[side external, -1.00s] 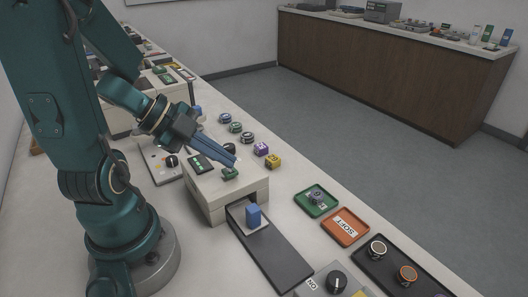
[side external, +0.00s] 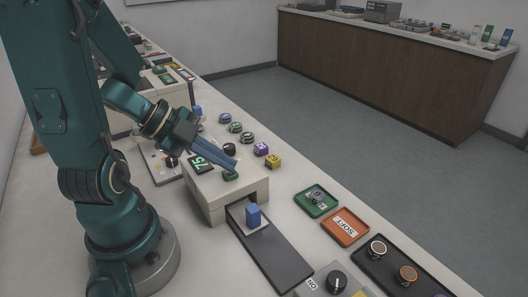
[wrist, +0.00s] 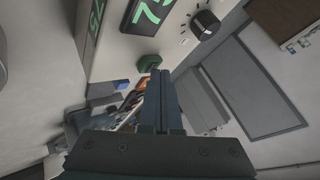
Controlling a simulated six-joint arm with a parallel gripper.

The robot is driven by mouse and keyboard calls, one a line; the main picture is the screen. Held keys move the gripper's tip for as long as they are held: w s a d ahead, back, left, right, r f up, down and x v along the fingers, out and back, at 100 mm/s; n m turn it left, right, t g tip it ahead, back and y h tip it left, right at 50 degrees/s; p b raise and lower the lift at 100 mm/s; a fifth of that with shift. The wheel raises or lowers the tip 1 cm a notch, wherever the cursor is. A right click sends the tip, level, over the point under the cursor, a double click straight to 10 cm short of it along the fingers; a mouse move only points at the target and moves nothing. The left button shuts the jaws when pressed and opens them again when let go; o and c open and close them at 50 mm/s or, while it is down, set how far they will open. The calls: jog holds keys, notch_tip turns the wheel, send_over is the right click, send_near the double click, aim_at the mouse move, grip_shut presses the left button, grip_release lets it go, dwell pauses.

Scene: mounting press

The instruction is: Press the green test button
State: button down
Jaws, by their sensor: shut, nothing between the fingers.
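The green test button (side external: 231,176) sits on top of the pale press box (side external: 235,198), near its front edge. It also shows in the wrist view (wrist: 149,62). My gripper (side external: 236,165) is shut and empty, with its blue fingers angled down and their tips right at the button. In the wrist view the fingertips (wrist: 161,73) are beside the button's edge; I cannot tell whether they touch it.
A black knob (wrist: 205,24) is on the box. Green (side external: 317,213) and orange (side external: 345,227) trays lie to the right. Several small coloured pieces stand behind the box.

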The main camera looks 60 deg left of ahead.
aim_at(224, 172)
jog(key=shift+r, duration=0.9)
jog(key=shift+r, duration=2.5)
